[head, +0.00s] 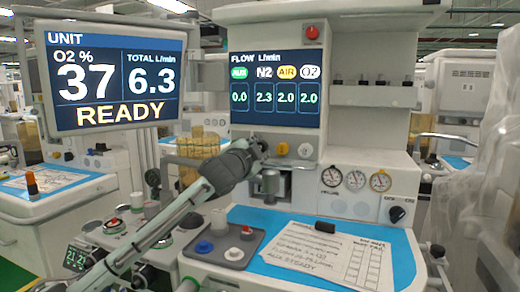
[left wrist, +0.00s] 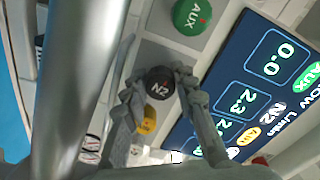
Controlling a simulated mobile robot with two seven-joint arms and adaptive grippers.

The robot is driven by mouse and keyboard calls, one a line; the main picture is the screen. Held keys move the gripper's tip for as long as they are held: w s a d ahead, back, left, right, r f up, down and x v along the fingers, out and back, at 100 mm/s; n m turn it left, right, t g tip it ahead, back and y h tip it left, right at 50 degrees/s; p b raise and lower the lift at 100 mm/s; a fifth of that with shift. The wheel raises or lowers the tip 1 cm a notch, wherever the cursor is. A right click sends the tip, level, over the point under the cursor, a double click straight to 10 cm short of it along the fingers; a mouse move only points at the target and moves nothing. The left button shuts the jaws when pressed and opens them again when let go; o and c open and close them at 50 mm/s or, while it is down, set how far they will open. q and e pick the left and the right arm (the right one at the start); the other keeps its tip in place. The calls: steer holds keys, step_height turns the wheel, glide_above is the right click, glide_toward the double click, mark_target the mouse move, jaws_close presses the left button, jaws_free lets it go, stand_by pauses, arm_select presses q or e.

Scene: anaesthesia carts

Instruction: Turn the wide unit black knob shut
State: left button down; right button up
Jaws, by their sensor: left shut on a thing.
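The black knob marked N2 (left wrist: 160,83) is on the front of the wide unit, under the flow screen (head: 278,88). My left gripper (left wrist: 158,92) has its two fingers on opposite sides of this knob and is shut on it. In the head view my left gripper (head: 258,148) reaches the knob row from the lower left and mostly hides the black knob. The flow screen reads 2.3 under N2. My right gripper is not in view.
A green AUX knob (left wrist: 191,16) and a yellow knob (left wrist: 147,121) flank the black one. A white knob (head: 305,150) sits further right. A unit screen (head: 113,80) reads READY. Below are a blue worktop (head: 400,262), a paper form (head: 325,253) and a grey tray (head: 247,262).

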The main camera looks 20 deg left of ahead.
arm_select(q)
steer(key=m, duration=0.4)
steer(key=shift+m, duration=0.3)
steer(key=m, duration=0.3)
steer(key=shift+m, duration=0.4)
steer(key=m, duration=0.3)
steer(key=shift+r, duration=0.1)
steer(key=shift+m, duration=2)
steer(key=c, duration=1.2)
jaws_free()
